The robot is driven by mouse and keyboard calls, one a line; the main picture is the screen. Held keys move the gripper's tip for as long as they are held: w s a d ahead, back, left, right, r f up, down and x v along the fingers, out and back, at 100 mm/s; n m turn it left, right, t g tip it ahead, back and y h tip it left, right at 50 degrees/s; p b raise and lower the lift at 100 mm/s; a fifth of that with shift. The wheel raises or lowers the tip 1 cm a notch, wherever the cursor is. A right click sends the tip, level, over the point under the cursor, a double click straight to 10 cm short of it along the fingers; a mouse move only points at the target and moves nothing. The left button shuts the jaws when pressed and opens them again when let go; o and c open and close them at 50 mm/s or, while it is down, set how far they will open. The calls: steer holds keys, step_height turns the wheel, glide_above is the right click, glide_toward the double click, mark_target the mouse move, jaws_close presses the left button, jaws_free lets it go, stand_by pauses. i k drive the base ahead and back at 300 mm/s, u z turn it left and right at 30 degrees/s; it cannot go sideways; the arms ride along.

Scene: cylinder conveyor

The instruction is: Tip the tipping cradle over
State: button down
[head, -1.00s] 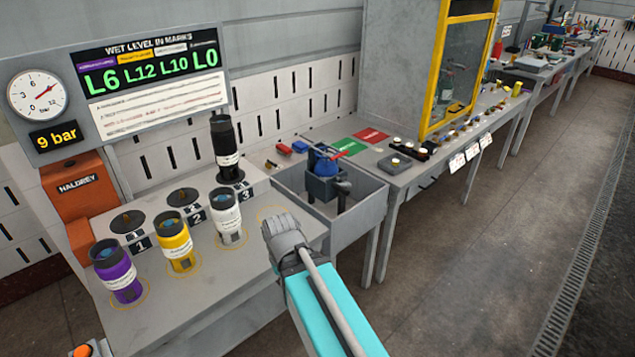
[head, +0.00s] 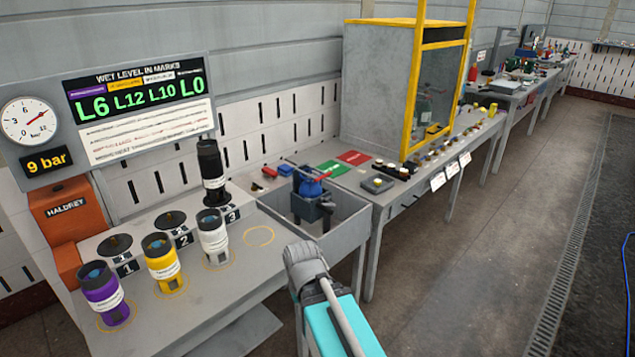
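What looks like the tipping cradle (head: 311,207) is a dark stand with a blue rounded part on top. It stands in a grey open-topped basin (head: 348,232) at the right end of the near bench. My gripper (head: 303,262) is grey and shows from behind, in front of the basin and apart from the cradle in the picture. Its fingers are hidden, so I cannot see whether it is open or holding anything.
Purple (head: 103,295), yellow (head: 162,264) and white (head: 213,238) cylinders stand on the near bench. A black cylinder (head: 211,170) stands at spot 3 behind them. An empty yellow ring (head: 259,236) lies right of the white one. A yellow-framed cabinet (head: 380,90) stands beyond the basin.

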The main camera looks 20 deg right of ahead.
mark_target(311, 212)
steer(key=z, duration=0.45)
steer(key=k, duration=0.5)
steer(key=z, duration=0.9)
steer(key=k, duration=0.65)
steer(key=z, duration=0.05)
steer(key=i, duration=1)
steer(key=u, duration=1.2)
steer(key=i, duration=1.35)
steer(key=u, duration=0.4)
